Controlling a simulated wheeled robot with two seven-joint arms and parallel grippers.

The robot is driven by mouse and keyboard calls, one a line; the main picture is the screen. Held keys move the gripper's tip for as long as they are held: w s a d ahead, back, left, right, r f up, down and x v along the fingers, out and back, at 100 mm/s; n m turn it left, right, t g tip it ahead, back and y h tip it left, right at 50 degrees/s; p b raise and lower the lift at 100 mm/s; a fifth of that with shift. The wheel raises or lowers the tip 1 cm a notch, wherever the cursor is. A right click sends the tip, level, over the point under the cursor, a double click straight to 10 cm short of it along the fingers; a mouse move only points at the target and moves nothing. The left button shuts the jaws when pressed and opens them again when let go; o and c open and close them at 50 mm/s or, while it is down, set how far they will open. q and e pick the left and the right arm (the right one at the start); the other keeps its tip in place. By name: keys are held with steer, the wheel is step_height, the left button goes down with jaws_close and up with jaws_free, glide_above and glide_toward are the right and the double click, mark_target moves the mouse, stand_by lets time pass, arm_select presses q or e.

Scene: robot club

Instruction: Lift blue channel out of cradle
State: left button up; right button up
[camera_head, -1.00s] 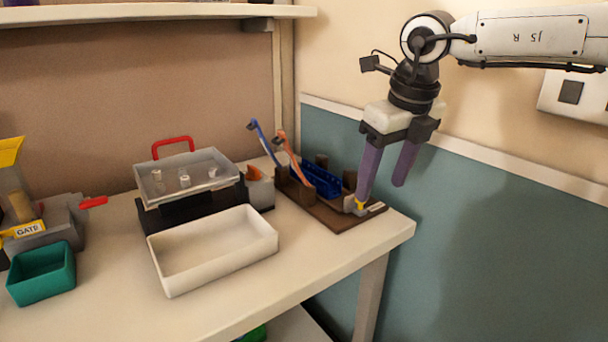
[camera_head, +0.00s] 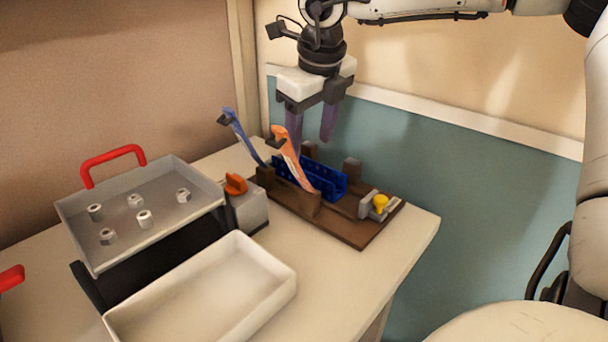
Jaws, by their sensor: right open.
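The blue channel (camera_head: 325,179) lies in the brown wooden cradle (camera_head: 355,236) near the table's right end. A blue lever (camera_head: 242,136) and an orange lever (camera_head: 291,158) stand tilted up at the cradle's left side. A grey block with a yellow knob (camera_head: 381,203) sits at its right end. My right gripper (camera_head: 310,141) is open and empty, with its purple fingers pointing down. In the picture it is just above the channel's far side, and its fingers look apart from the channel. One finger is partly behind the orange lever. My left gripper is out of view.
A white tray (camera_head: 291,276) lies in front of the cradle. To the left is a grey tray with several nuts (camera_head: 210,200) and a red handle (camera_head: 112,155). A grey box with an orange knob (camera_head: 247,208) stands beside the cradle. A teal wall panel (camera_head: 480,215) rises behind.

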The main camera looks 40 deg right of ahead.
mark_target(308, 162)
steer(key=x, duration=0.6)
steer(key=shift+w+f, duration=0.1)
steer(key=shift+f, duration=0.1)
steer(key=c, duration=1.3)
